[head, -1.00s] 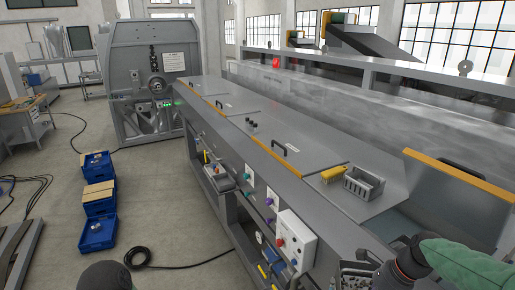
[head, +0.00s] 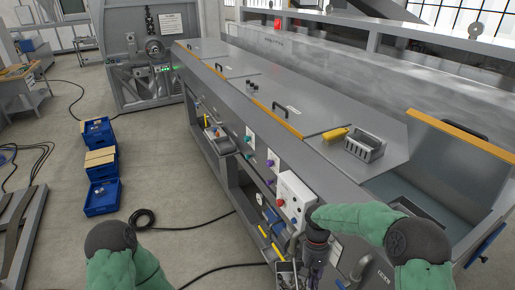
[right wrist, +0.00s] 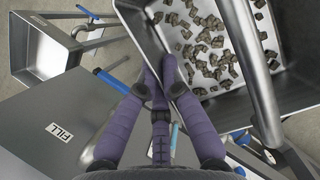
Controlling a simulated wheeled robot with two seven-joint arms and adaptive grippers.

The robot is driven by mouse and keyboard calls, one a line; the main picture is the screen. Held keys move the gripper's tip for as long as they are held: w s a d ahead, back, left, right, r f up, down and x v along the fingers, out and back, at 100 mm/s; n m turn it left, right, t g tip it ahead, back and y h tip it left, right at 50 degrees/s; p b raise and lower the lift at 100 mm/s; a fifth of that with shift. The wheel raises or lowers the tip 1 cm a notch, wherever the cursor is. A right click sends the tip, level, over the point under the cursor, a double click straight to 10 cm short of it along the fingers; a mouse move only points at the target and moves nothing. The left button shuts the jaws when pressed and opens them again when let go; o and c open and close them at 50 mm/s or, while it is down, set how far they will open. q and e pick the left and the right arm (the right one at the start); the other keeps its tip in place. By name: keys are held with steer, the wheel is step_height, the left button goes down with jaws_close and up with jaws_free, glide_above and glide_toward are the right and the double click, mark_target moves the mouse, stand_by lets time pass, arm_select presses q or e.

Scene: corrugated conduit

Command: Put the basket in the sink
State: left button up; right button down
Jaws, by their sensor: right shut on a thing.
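In the right wrist view a metal basket (right wrist: 215,75) with a pale floor holds many small dark pieces. My right gripper (right wrist: 163,75) is shut on its near wall; the exact grip is partly hidden by the fingers. In the head view my right gripper (head: 312,265) points down in front of the machine's side, low in the picture. The basket is not clearly visible there. An open grey basin (head: 430,205), possibly the sink, lies at the right under a raised lid. My left gripper is out of view.
A small slotted grey box (head: 365,146) and a yellow brush (head: 335,134) stand on the machine top. A control box (head: 295,195) juts from its side. The wrist view shows a metal tray (right wrist: 45,50).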

step_height(320, 180, down, 24)
steer(key=b, duration=2.2)
steer(key=shift+r+b, duration=0.15)
steer(key=shift+b, duration=0.25)
